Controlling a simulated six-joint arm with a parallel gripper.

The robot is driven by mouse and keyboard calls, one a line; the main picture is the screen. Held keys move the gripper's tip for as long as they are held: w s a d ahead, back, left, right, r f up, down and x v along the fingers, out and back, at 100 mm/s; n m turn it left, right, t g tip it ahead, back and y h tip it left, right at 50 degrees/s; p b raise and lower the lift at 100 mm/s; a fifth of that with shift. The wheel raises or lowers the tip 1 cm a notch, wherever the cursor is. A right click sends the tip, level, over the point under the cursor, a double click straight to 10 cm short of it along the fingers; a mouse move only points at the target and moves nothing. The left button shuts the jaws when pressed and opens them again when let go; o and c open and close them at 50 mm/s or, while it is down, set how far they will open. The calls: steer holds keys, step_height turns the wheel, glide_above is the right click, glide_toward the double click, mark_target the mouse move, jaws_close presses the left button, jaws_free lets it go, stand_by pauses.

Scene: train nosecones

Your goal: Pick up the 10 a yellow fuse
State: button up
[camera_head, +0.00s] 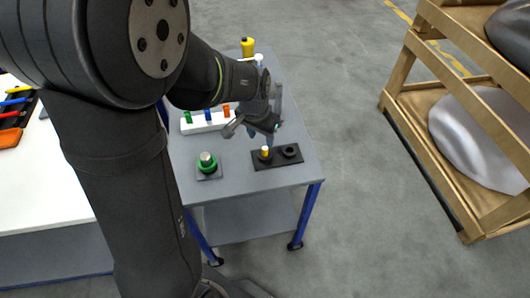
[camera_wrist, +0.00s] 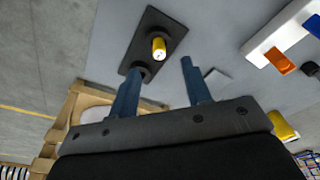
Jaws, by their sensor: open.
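The yellow fuse (camera_head: 265,151) stands upright in one socket of a black two-socket plate (camera_head: 262,165) on the grey cart. In the wrist view the yellow fuse (camera_wrist: 158,48) shows its light end, and the plate (camera_wrist: 172,24) lies around its base. The other socket (camera_head: 290,150) looks empty. My gripper (camera_head: 254,132) hangs above and just behind the plate. In the wrist view my gripper (camera_wrist: 158,78) has its two blue fingers wide apart. The fuse lies beyond the fingertips, and nothing is held.
A white block (camera_head: 205,124) with green, blue and orange fuses stands behind. A yellow object (camera_head: 248,47) stands at the cart's far end. A wooden rack (camera_head: 420,105) is at the right.

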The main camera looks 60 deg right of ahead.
mark_target(265, 149)
steer(key=shift+s+d+f, duration=0.1)
steer(key=shift+d+f, duration=0.15)
steer(key=shift+f, duration=1)
steer(key=shift+d+f, duration=0.3)
steer(key=shift+f, duration=0.95)
steer(key=shift+s+d+f, duration=0.1)
steer(key=shift+d+f, duration=0.15)
steer(key=shift+f, duration=1)
jaws_close()
